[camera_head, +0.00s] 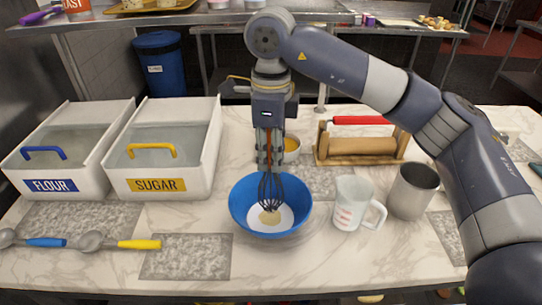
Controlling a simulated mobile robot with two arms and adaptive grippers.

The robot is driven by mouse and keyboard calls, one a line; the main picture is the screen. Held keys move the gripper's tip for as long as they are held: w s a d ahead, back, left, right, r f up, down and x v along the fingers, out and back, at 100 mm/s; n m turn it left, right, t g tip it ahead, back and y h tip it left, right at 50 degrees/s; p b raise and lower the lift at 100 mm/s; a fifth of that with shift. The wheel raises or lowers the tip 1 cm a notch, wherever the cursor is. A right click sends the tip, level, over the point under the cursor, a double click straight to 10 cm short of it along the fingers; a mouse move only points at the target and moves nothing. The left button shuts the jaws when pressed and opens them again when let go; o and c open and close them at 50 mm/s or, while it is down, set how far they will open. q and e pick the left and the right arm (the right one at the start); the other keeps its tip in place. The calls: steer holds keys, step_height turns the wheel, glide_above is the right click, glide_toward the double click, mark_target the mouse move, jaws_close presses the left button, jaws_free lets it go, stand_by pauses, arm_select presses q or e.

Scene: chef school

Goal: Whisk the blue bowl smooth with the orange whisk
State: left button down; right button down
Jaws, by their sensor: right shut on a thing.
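The blue bowl (240,216) stands on the marble counter in the middle of the head view, with white and pale yellow contents (262,220) in it. My right gripper (270,158) points straight down above the bowl. It is shut on the orange whisk, whose dark wire head (271,188) reaches down into the bowl. The whisk looks upright. The gripper fingers hide much of the handle. I cannot tell if the wires touch the bowl's bottom. My left gripper is out of view.
A small bowl with yellow contents (293,146) stands just behind. A measuring cup (349,203), metal cup (412,190) and rolling pin stand (361,147) are to the right. Flour (60,160) and sugar (165,155) bins and two scoops (130,243) are left. The front counter is mostly clear.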

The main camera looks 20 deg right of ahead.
steer(key=shift+r+p, duration=1.55)
steer(key=shift+r, duration=1.2)
step_height(320, 180, up, 5)
steer(key=p, duration=0.3)
